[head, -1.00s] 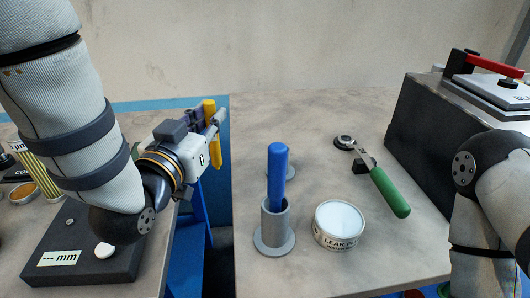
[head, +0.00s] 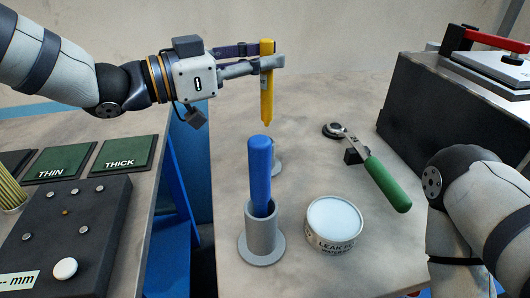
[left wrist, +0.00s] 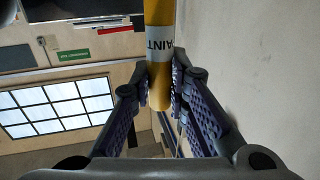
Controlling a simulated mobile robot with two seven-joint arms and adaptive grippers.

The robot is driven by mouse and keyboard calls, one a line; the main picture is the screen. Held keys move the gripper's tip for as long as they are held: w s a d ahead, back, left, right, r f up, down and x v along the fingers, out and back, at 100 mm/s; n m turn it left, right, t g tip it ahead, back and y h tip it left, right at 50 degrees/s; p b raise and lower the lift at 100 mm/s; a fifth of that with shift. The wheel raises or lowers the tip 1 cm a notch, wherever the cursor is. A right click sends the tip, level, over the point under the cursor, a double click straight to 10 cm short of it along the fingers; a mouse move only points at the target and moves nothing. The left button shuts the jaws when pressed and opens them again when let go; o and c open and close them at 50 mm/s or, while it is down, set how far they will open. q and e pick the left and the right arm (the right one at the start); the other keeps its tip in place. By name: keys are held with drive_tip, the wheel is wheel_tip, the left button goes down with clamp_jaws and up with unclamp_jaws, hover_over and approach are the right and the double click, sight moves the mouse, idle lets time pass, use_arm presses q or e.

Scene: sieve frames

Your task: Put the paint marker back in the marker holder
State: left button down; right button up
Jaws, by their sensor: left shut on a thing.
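The paint marker (head: 267,98) is yellow and hangs upright, tip down, in my left gripper (head: 274,60). The gripper is shut on its upper part, high above the table. In the left wrist view the marker (left wrist: 159,45), with a white label reading "PAINT", sits between the two fingers (left wrist: 160,85). A small grey holder (head: 278,163) stands on the table almost below the marker's tip, partly hidden by a blue-handled thing (head: 260,172). That blue thing stands in a nearer grey round-based holder (head: 261,235). My right gripper is out of view.
A round tin (head: 334,240) stands right of the near holder. A green-handled tool (head: 386,183) rests on a small black block. A dark box (head: 437,105) stands at the right. A gap separates this table from the left bench with green pads (head: 122,153).

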sight(262, 112)
use_arm(q)
wheel_tip(262, 112, down, 9)
drive_tip(key=shift+b, duration=0.4)
drive_tip(key=shift+f, duration=0.2)
drive_tip(key=c, duration=1.6)
unclamp_jaws()
drive_tip(key=shift+o, duration=0.2)
drive_tip(key=shift+r, duration=0.25)
drive_tip(key=v, duration=1.2)
drive_tip(key=shift+p, duration=0.45)
